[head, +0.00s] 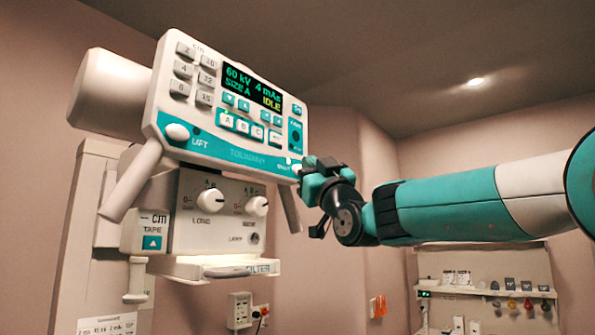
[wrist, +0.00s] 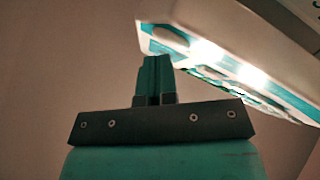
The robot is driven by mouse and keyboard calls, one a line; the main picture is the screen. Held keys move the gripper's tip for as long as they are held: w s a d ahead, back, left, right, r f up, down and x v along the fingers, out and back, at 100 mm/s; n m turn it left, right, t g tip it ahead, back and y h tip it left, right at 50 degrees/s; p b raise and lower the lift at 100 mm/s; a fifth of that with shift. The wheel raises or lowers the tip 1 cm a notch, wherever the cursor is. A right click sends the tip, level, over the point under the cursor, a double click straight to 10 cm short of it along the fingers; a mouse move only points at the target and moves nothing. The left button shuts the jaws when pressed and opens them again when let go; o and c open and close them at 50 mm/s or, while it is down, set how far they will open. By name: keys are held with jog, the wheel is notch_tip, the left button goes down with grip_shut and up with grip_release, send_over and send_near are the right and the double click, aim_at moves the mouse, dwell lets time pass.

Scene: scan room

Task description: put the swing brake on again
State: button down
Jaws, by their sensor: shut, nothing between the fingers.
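The control head (head: 222,110) has a teal strip with a white button marked LIFT (head: 177,131) at its left end. A small white button (head: 295,165) sits at the strip's right end, and the label beside it is too small to read surely. It may be the swing brake, but I cannot tell its state. My gripper (head: 314,180) is shut and empty, close to that right end and partly covering the corner. Whether it touches is unclear. In the wrist view the shut fingers (wrist: 154,75) point up near the head's lower edge (wrist: 220,70).
The display (head: 252,86) reads 60 kV, 4 mAs, size A, IDLE. Below the head are a box with two knobs (head: 215,200) and a filter tray (head: 215,268). Two handles hang from the head. A wall shelf (head: 487,293) stands far right. Free air lies below my arm.

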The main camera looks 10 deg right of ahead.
jog(key=shift+w+a, duration=0.2)
jog(key=shift+w, duration=0.1)
dwell(0.7)
dwell(0.3)
jog(key=shift+s+d+b, duration=0.45)
jog(key=shift+s+b, duration=0.2)
jog(key=shift+b, duration=0.25)
jog(key=s+d+b, duration=0.1)
jog(key=s+b, duration=0.1)
jog(key=s+d+b, duration=0.2)
